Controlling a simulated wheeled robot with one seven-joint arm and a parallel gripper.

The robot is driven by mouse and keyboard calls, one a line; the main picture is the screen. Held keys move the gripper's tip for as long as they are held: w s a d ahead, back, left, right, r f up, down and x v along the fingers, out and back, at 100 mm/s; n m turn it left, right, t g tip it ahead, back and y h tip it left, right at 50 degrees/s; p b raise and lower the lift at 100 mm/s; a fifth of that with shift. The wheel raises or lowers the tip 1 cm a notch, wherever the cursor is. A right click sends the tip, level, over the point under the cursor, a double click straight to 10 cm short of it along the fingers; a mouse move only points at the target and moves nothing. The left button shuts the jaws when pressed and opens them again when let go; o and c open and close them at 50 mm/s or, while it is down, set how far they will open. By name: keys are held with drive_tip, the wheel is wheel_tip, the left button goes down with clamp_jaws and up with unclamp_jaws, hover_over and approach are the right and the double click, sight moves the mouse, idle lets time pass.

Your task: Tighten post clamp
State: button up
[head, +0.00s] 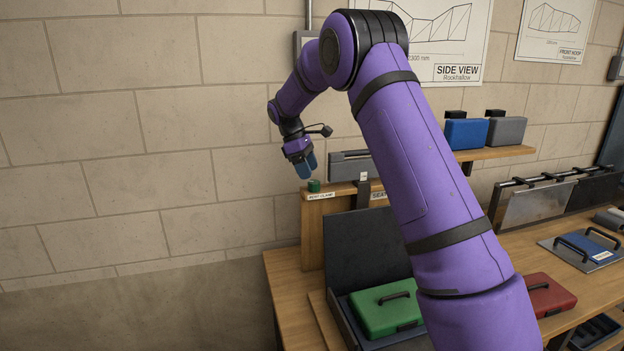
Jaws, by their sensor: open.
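The post clamp shows as a small green knob (314,186) on top of a wooden post (312,235), above a white label reading "POST CLAMP" (321,196). My gripper (309,165) points down just above and slightly left of the knob, with blue fingertips. It is open, with nothing seen between the fingers. A small gap shows between the fingertips and the knob. The gap between the two fingers is hard to make out at this size.
My arm hides part of the bench. A dark upright panel and a green case (385,309) stand right of the post. A red case (546,296) lies farther right. Blue (466,133) and grey (506,131) boxes sit on a shelf. The wall side at left is clear.

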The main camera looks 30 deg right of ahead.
drive_tip(key=v, duration=0.6)
drive_tip(key=shift+r, duration=0.3)
drive_tip(key=shift+a, duration=0.1)
drive_tip(key=s+a+r+m+t+y, duration=0.15)
drive_tip(key=s+r, duration=0.25)
drive_tip(key=s, duration=0.4)
drive_tip(key=s+a+r+m+t, duration=0.1)
drive_tip(key=s+r+m, duration=0.1)
drive_tip(key=s+r, duration=0.35)
drive_tip(key=s+a+r+m+t+y, duration=0.1)
drive_tip(key=s+a+r+t, duration=0.15)
drive_tip(key=s, duration=0.65)
drive_tip(key=s+a+f+m+t, duration=0.1)
drive_tip(key=s+f+m, duration=0.1)
drive_tip(key=s, duration=1)
drive_tip(key=s+a+f+m+t, duration=0.1)
drive_tip(key=s+f+m+t, duration=0.1)
drive_tip(key=s, duration=1)
wheel_tip(320, 180, down, 2)
drive_tip(key=shift+a+f+m+y, duration=0.1)
drive_tip(key=shift+a+m+y, duration=0.35)
drive_tip(key=shift+m, duration=0.1)
